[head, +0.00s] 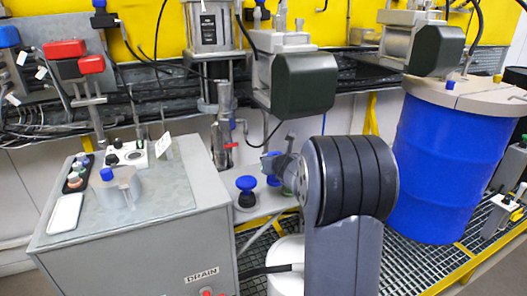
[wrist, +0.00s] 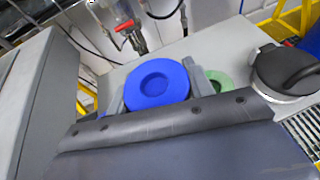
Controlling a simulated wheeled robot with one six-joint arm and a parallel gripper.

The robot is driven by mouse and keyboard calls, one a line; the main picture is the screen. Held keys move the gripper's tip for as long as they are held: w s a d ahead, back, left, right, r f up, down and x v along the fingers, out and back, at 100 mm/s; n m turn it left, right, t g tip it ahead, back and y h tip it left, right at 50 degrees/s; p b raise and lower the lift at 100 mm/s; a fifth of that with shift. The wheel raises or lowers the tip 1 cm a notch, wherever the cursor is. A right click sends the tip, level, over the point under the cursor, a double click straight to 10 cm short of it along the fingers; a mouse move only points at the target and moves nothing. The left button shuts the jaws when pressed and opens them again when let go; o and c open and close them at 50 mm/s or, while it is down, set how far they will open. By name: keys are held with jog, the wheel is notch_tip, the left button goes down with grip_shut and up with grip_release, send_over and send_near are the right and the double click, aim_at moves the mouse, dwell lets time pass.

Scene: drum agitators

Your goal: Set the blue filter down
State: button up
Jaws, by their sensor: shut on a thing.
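The blue filter (wrist: 158,82) is a round blue piece with a dished top, seen in the wrist view between the two fingers of my gripper (wrist: 160,90). My gripper is shut on it. In the head view my gripper (head: 273,165) is over a small light-grey shelf (head: 262,208), and part of the blue filter (head: 273,180) shows below the fingers. Whether its underside touches the shelf cannot be told. My arm hides part of this area.
A blue-topped dark piece (head: 246,187) stands on the shelf to the left. A green round piece (wrist: 221,80) and a black-lidded pot (wrist: 284,72) are right of my gripper in the wrist view. The grey drain cabinet (head: 130,245) is left, a big blue drum (head: 435,165) right.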

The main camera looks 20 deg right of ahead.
jog(key=w+d+p, duration=0.3)
jog(key=w+p, duration=1.1)
jog(key=w, duration=0.2)
jog(key=f+b, duration=0.6)
jog(key=f, duration=0.1)
jog(key=shift+s+a+b, duration=0.1)
jog(key=shift+a+b, duration=0.1)
jog(key=shift+b, duration=0.15)
jog(key=shift+f+b, duration=0.25)
jog(key=shift+b, duration=0.05)
jog(key=o, duration=1)
jog(key=shift+c, duration=0.2)
jog(key=shift+r, duration=0.1)
